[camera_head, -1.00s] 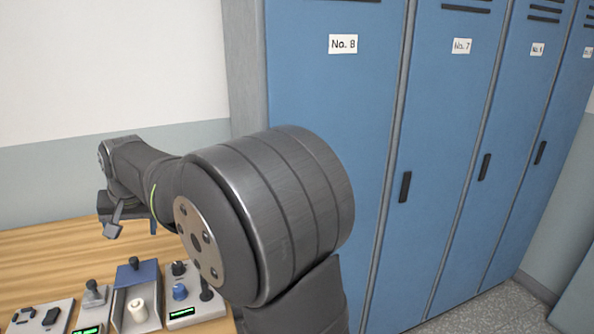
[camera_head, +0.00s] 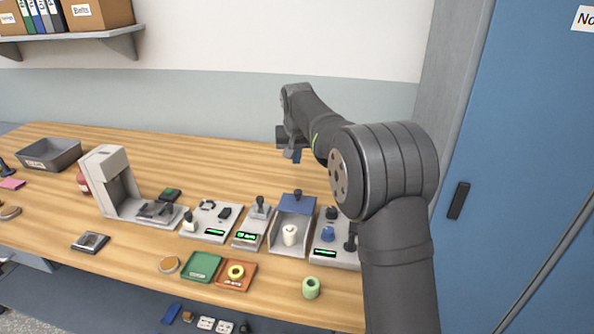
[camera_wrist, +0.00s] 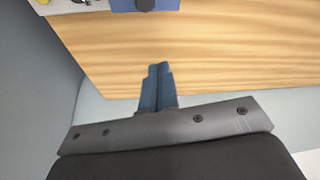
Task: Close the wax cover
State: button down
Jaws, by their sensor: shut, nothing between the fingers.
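A blue cover (camera_head: 296,204) with a black knob (camera_head: 298,194) stands at the back of a small grey open-topped box (camera_head: 276,243). It looks like the wax cover, raised and open. A white cylinder (camera_head: 290,234) stands uncovered in the box. My gripper (camera_head: 296,157) is above the bench, behind the cover and apart from it. In the wrist view its blue fingers (camera_wrist: 157,82) are together and empty. Part of the cover (camera_wrist: 165,5) shows at the top edge there, clear of the fingers.
A grey unit with a blue knob (camera_head: 328,233) stands right of the box, partly hidden by my arm. A unit with a black lever (camera_head: 259,207) stands at its left. The wooden bench behind the units is clear.

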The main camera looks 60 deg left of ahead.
jog(key=shift+s+d+f, duration=0.1)
jog(key=shift+d+f, duration=0.05)
jog(key=shift+f, duration=1.3)
jog(key=shift+s+d+f, duration=0.1)
jog(key=shift+d+f, duration=0.05)
jog(key=shift+f, duration=1.25)
jog(key=shift+s+d+f, duration=0.1)
jog(key=shift+d+f, duration=0.05)
jog(key=shift+f, duration=1.3)
send_over(289, 212)
jog(key=d, duration=0.2)
jog(key=shift+s+a, duration=0.1)
jog(key=shift+s, duration=0.35)
jog(key=shift+s+d+f, duration=0.1)
jog(key=shift+s+d, duration=0.35)
jog(key=shift+f, duration=0.1)
